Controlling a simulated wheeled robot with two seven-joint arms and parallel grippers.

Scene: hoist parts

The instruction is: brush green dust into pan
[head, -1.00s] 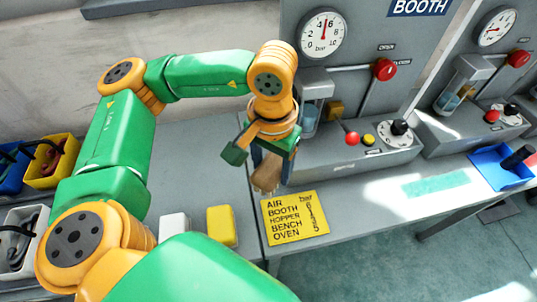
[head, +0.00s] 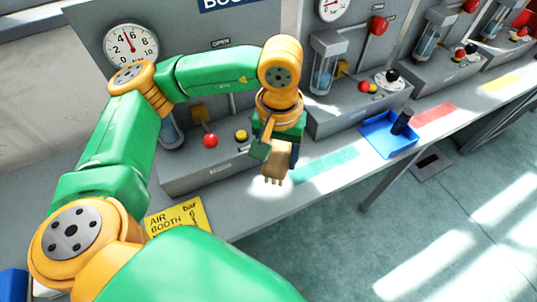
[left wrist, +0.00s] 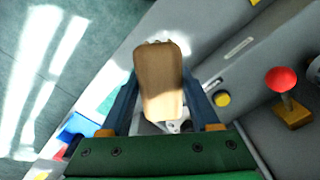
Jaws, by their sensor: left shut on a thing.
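My left gripper (head: 278,146) is shut on a tan brush (head: 273,166), its bristle end pointing down over the bench. The brush fills the middle of the left wrist view (left wrist: 158,80) between the blue fingers of the gripper (left wrist: 162,98). The green dust (head: 325,164) is a flat teal strip on the bench, just right of the brush. The blue pan (head: 376,138) with an upright black handle sits beyond the right end of the strip. I cannot tell whether the bristles touch the bench. My right gripper is not in view.
A red strip (head: 434,114) and a yellow strip (head: 499,82) lie farther right along the bench (head: 240,212). Stations with gauges, levers and knobs (head: 210,141) line the back. A yellow sign (head: 178,217) lies at the left. The bench's front edge drops to the floor.

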